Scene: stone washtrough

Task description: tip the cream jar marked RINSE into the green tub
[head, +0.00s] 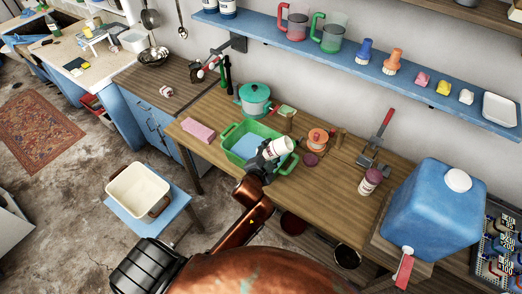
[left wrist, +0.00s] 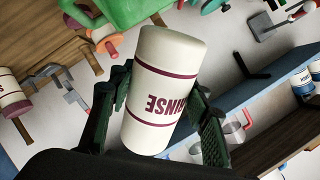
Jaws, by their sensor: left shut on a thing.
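The cream jar marked RINSE (left wrist: 165,88) has maroon bands and lies between the fingers of my left gripper (left wrist: 162,105) in the left wrist view, its lettering upside down. In the head view the jar (head: 281,147) is tilted well over, beside and partly over the right end of the green tub (head: 229,158). My left gripper (head: 264,158) is shut on it and hides part of the tub. The tub stands on the wooden counter, with pale blue inside. I cannot see anything coming out of the jar. My right gripper is not in view.
An orange-topped item (head: 318,138) stands close right.

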